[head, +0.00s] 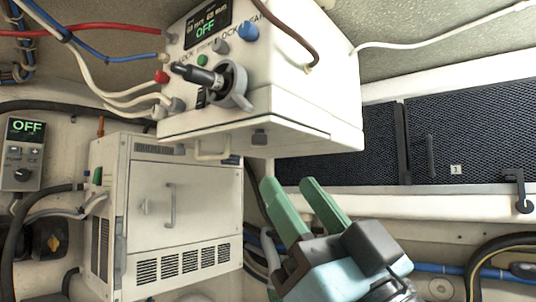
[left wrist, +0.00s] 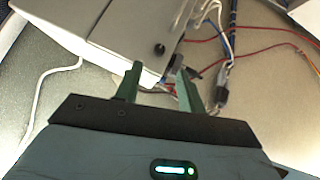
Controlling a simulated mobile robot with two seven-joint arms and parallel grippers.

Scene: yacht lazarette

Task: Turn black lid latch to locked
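A white box (head: 310,100) is mounted high in the head view, with a display reading OFF. A small black piece (head: 259,138), possibly the lid latch, sits low on its face near the lower edge. A black lever (head: 198,76) on a grey round mount sticks out from the panel; I cannot tell for certain which is the latch. In the left wrist view a black knob (left wrist: 160,49) shows on the white box. My left gripper (head: 297,184) is below the box, its green fingers apart and empty; they also show in the left wrist view (left wrist: 158,70). My right gripper is out of view.
A white vented cabinet (head: 205,200) with a handle stands at lower left. Red, blue and white cables (head: 100,50) run into the upper box. A dark mesh panel (head: 470,135) with a small latch (head: 522,192) lines the right wall.

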